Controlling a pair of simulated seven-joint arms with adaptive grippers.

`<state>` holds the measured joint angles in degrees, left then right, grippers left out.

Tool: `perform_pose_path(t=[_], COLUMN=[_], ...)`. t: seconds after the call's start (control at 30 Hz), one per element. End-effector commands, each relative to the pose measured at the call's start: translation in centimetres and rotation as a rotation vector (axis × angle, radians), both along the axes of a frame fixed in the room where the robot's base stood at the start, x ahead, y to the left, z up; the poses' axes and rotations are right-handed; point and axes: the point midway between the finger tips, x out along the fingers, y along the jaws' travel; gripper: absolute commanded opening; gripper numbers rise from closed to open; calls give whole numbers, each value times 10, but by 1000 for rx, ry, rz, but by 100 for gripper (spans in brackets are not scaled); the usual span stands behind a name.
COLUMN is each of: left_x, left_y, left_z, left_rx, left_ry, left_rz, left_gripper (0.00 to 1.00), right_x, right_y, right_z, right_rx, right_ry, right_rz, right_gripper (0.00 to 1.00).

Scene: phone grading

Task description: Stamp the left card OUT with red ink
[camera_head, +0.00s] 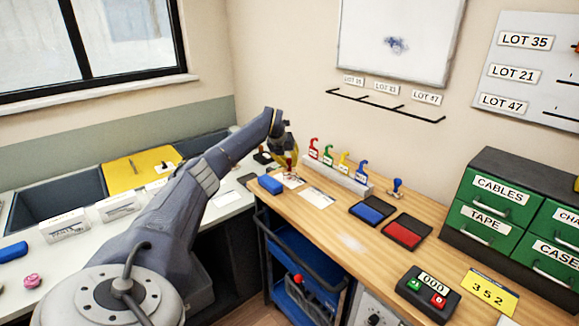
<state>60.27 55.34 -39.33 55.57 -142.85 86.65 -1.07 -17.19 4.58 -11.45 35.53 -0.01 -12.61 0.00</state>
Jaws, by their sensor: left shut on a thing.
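My left arm reaches across to the bench, and its gripper (289,156) is shut on a small stamp (291,167) with some red on it. The stamp is upright over the left card (295,183), a white card partly hidden by the gripper. I cannot tell whether the stamp touches the card. The right card (318,196) lies on the wood to its right. The red ink pad (404,233) is open, beside the open blue ink pad (372,210). Another stamp (397,187) with a blue handle stands behind the pads. My right gripper is out of view.
A rack (337,178) with several coloured hooked tags stands behind the cards. A blue block (270,184) lies left of them. Green drawers (495,205), a counter device (429,293) and a yellow number card (490,293) are at the right. The front middle bench is clear.

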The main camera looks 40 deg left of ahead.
Motion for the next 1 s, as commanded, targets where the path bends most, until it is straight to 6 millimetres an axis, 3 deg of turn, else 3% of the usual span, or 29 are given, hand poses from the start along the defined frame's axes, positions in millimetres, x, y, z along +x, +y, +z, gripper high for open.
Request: perform_pose_path(t=[0.6,1.0], left_x=[0,0], left_y=[1,0], left_z=[41,45], left_rx=[1,0], left_ry=[-2,0], left_rz=[0,0], left_gripper=[0,0], right_x=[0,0], right_y=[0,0], right_z=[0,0], right_rx=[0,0], right_ry=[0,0], right_rz=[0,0], right_gripper=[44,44])
